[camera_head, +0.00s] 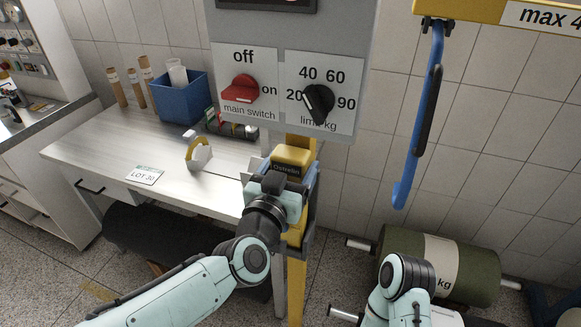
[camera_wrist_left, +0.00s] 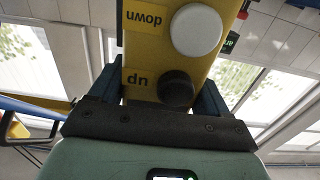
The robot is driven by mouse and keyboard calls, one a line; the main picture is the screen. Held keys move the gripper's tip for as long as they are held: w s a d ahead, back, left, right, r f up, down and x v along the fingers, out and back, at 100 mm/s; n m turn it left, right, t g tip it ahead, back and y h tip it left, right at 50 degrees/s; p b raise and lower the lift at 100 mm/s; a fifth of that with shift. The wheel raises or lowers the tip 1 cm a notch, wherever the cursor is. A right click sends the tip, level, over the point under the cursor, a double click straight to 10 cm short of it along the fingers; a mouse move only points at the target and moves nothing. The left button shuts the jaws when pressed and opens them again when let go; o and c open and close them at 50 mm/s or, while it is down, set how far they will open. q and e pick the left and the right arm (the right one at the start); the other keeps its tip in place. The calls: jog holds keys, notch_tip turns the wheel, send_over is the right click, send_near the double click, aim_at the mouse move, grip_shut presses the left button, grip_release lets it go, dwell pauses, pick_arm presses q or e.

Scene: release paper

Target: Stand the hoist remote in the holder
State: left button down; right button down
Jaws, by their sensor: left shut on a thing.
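The yellow hoist remote (camera_head: 293,157) is at the yellow post, below the grey switch panel. In the left wrist view the remote (camera_wrist_left: 150,75) shows a white button by "down" and a black button by "up", with the lettering upside down. My left gripper (camera_head: 283,182) is shut on it, one dark finger on each side. A grey bracket on the post (camera_head: 306,245), just below the remote, looks like the holder. My gripper and the remote cover much of it, so I cannot tell whether the remote is inside it. My right arm shows at lower right, its gripper out of view.
The switch panel (camera_head: 273,65) with red and black knobs hangs right above the remote. A blue hook (camera_head: 403,185) hangs at right. A workbench (camera_head: 95,155) stands at left with a blue bin (camera_head: 180,100) and a tape dispenser (camera_head: 198,152). Green rolls (camera_head: 470,273) lie at lower right.

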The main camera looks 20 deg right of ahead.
pick_arm(q)
jog(key=shift+f+b, duration=0.35)
jog(key=shift+f, duration=0.05)
dwell(0.5)
grip_release()
jog(key=shift+f, duration=0.4)
jog(key=r+b+v, duration=0.1)
jog(key=v, duration=1.2)
jog(key=shift+s, duration=0.25)
